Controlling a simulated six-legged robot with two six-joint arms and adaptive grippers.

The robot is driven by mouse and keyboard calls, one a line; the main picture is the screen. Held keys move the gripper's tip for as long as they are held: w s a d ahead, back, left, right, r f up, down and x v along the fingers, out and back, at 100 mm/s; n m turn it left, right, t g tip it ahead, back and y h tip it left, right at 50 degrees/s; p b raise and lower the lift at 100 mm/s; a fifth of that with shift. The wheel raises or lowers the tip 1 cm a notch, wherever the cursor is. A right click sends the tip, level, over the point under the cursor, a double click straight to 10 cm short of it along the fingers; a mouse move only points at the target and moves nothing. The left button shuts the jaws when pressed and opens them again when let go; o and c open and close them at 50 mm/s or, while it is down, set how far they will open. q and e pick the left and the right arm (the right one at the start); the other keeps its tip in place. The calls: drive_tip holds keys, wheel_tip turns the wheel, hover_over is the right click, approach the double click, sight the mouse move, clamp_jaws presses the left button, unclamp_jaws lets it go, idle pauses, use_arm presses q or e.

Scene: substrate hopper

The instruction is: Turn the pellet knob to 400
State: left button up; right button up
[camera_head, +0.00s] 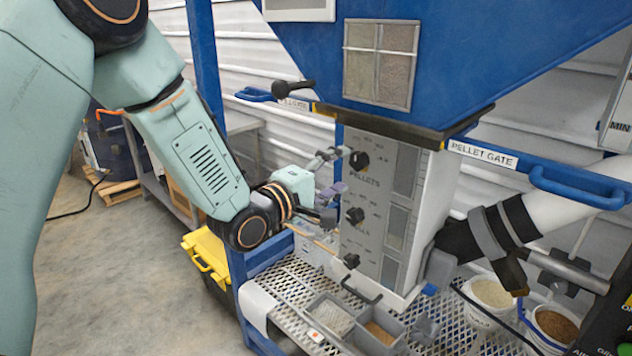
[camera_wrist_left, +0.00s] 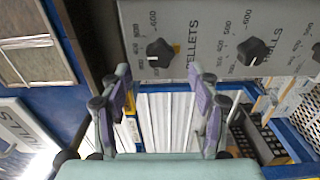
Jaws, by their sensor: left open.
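The pellet knob (camera_head: 359,160) is a black knob at the top of the grey panel on the hopper, above the word PELLETS. It also shows in the left wrist view (camera_wrist_left: 159,52), with a dial of numbers around it; I cannot read its setting surely. My left gripper (camera_head: 337,172) is open and empty, just left of the panel. In the left wrist view its purple-padded fingers (camera_wrist_left: 160,76) stand apart, with the knob beyond them, roughly between the tips and not visibly touched. My right gripper is not in view.
Below are a second knob (camera_head: 355,215) and a lower knob (camera_head: 351,261). Blue gate handles (camera_head: 575,190) stick out beside the hopper (camera_head: 480,45). A mesh shelf (camera_head: 290,285) holds small trays (camera_head: 331,315). Pellet buckets (camera_head: 490,295) stand at the right. Open floor lies at the left.

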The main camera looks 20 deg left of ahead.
use_arm(q)
drive_tip(key=v, duration=0.6)
drive_tip(key=shift+s, duration=0.4)
drive_tip(key=shift+w, duration=0.15)
drive_tip(key=s+f+m+g+y+b, duration=0.2)
drive_tip(key=s+f+m+g+b, duration=0.25)
drive_tip(key=f, duration=0.95)
drive_tip(key=s+f+m+g+y+b, duration=0.25)
drive_tip(key=s+f+m+g, duration=0.2)
drive_tip(key=f, duration=0.95)
drive_tip(key=s+f+m+g+y+b, duration=0.1)
drive_tip(key=s+f+m+g+b, duration=0.3)
drive_tip(key=s+f, duration=2.3)
wheel_tip(320, 180, down, 3)
drive_tip(key=g+b, duration=0.4)
drive_tip(key=b, duration=0.6)
drive_tip(key=shift+d+y, duration=0.3)
drive_tip(key=shift+y, duration=0.05)
